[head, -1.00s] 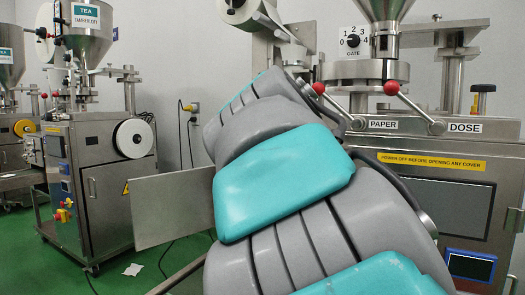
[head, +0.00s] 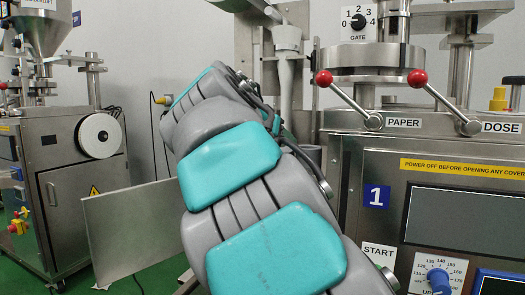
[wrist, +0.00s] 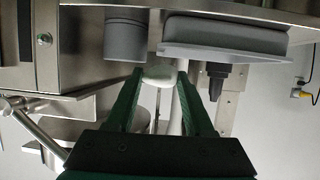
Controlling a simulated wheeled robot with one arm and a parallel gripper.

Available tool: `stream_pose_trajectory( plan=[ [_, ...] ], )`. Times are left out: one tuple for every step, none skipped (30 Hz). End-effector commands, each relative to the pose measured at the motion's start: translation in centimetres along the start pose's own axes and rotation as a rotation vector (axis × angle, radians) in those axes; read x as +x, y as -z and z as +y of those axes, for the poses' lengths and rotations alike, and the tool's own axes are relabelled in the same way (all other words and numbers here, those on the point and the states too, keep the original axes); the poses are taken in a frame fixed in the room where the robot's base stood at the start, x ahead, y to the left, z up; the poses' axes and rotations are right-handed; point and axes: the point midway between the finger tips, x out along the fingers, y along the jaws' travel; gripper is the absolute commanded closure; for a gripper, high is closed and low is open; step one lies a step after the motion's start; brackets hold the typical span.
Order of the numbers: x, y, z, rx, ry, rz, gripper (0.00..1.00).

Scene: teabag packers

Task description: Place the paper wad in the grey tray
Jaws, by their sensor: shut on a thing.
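My gripper (wrist: 160,75) has two green fingers shut on the white paper wad (wrist: 158,77) in the wrist view, which looks upside down. The wad sits between the fingertips, in the air. The grey tray (wrist: 225,52) appears just beyond and to the right of the fingertips, as a wide, shallow grey shape against a metal surface. The wad is apart from it, as far as I can tell. In the head view my arm hides the gripper, wad and tray.
A dark grey cylinder (wrist: 126,36) stands beside the tray, close to the left fingertip. The packing machine (head: 430,200) with red-knobbed levers (head: 417,78) fills the right of the head view. A metal panel (head: 130,230) stands left of my arm.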

Motion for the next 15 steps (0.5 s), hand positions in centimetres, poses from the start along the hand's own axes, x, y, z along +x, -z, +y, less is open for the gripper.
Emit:
stream_pose_trajectory(
  plan=[
    [0.6, 0.0, -0.7, -0.002, 0.000, -0.005, 0.97],
    [0.9, -0.1, -1.1, -0.002, -0.001, -0.007, 0.97],
    [1.1, 0.1, -1.5, -0.001, 0.000, -0.006, 0.97],
    [1.2, 0.2, -1.8, -0.001, 0.001, -0.003, 0.97],
    [1.4, 0.3, -2.2, 0.000, 0.002, -0.002, 0.97],
    [1.7, 0.3, -2.6, -0.001, 0.002, -0.002, 0.97],
    [2.0, 0.3, -2.9, -0.001, 0.002, -0.004, 0.97],
    [2.2, 0.3, -3.2, -0.001, 0.002, -0.005, 0.97],
    [2.4, 0.4, -3.6, 0.000, 0.002, -0.004, 0.97],
    [2.5, 0.6, -3.9, 0.000, 0.002, -0.002, 0.97],
    [2.6, 0.6, -4.1, 0.000, 0.001, -0.002, 0.97],
    [3.0, 0.6, -4.5, -0.001, 0.000, -0.005, 0.97],
    [3.2, 0.6, -4.8, -0.001, -0.001, -0.007, 0.97],
    [3.4, 0.6, -5.0, -0.001, 0.000, -0.006, 0.97],
    [3.5, 0.8, -5.4, 0.001, 0.002, -0.003, 0.97]
  ],
)
